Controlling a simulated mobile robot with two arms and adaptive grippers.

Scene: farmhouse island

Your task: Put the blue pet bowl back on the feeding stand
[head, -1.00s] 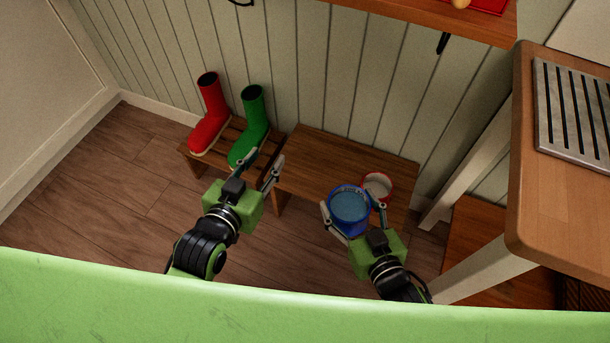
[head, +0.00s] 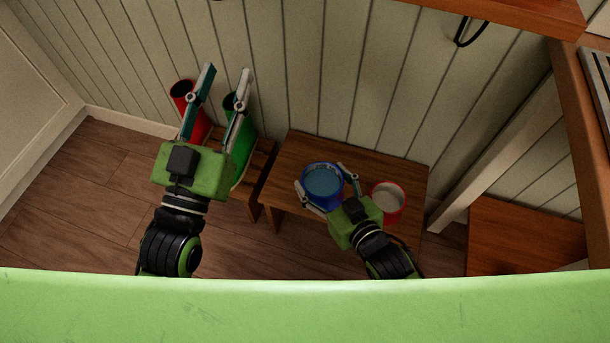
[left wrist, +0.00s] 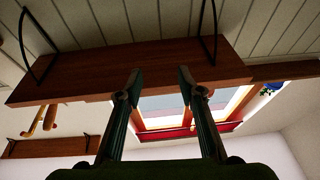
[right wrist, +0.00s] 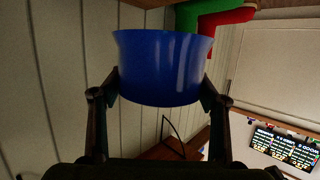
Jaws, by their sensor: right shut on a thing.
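The blue bowl (head: 322,183) is over the left part of the low wooden feeding stand (head: 375,158) in the head view. I cannot tell whether it touches the top. My right gripper (head: 320,176) is shut on the bowl, with a finger on each side. In the right wrist view the blue bowl (right wrist: 163,70) sits between the fingertips. A red bowl with a pale inside (head: 388,201) stands on the right part of the stand. My left gripper (head: 227,70) is open and empty, raised in front of the boots.
A red boot (head: 183,92) and a green boot (head: 243,160) stand on a small rack left of the stand, partly hidden by my left gripper. The panelled wall (head: 330,75) is close behind. A wooden shelf (left wrist: 150,66) shows in the left wrist view.

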